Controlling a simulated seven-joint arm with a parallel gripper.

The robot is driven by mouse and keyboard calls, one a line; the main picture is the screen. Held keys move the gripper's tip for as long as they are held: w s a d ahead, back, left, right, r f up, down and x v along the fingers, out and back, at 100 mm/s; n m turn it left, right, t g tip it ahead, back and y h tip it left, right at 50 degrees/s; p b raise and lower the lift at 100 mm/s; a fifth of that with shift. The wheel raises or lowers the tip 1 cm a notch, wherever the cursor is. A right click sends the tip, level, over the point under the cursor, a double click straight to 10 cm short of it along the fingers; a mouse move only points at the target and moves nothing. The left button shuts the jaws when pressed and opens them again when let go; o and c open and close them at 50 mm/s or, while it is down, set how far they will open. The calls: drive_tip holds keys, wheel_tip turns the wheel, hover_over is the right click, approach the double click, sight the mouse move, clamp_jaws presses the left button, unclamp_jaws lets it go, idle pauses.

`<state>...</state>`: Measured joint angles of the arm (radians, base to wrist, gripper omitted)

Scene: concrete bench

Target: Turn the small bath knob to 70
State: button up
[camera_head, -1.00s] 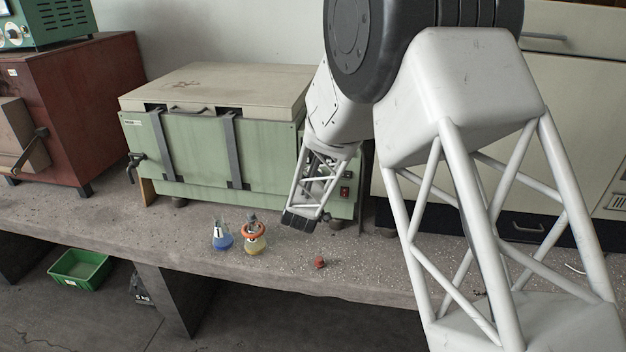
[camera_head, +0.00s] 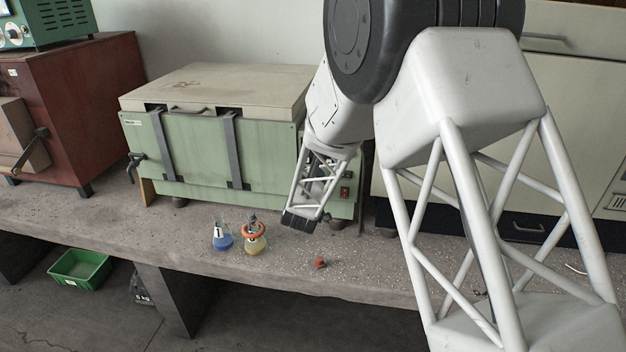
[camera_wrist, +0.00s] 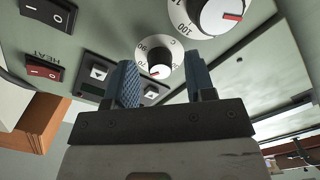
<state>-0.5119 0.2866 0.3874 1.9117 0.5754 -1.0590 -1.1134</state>
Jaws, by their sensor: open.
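The green water bath (camera_head: 275,155) stands on the bench with its cream lid down. I cannot tell exactly which number the mark meets. My gripper (camera_wrist: 163,82) is open, one finger on each side below the small knob in the picture. No contact with the knob is visible. In the head view my gripper (camera_head: 300,222) is in front of the bath's right end, and my arm hides the knobs.
A larger knob (camera_wrist: 218,14) sits beside the small one. Two rocker switches, one a red HEAT switch (camera_wrist: 43,69), and arrow buttons (camera_wrist: 97,73) are close by. Flasks with blue (camera_head: 222,240) and yellow (camera_head: 256,244) liquid stand on the bench, near a small red object (camera_head: 320,262).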

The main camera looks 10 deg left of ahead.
drive_tip(key=s, duration=0.7)
drive_tip(key=shift+s, duration=0.35)
drive_tip(key=shift+d+r, duration=0.1)
drive_tip(key=s+d+r+m+g+y, duration=0.15)
drive_tip(key=s+d+r+g, duration=0.25)
drive_tip(key=s+d+r, duration=0.4)
drive_tip(key=s+d+r+m+g+y, duration=0.1)
drive_tip(key=s+d+r+m+g, duration=0.3)
drive_tip(key=d, duration=0.7)
drive_tip(key=s+d+r+m+g+h, duration=0.1)
drive_tip(key=s+d, duration=0.4)
drive_tip(key=s, duration=0.5)
drive_tip(key=s+d+r+m+g+h, duration=0.1)
drive_tip(key=s+d+r+m+g, duration=0.1)
drive_tip(key=s+d, duration=0.4)
drive_tip(key=s+d+r+m+g+h, duration=0.1)
drive_tip(key=s+d+g, duration=0.3)
drive_tip(key=s, duration=1.1)
drive_tip(key=shift+d+r, duration=0.25)
drive_tip(key=shift+d, duration=0.55)
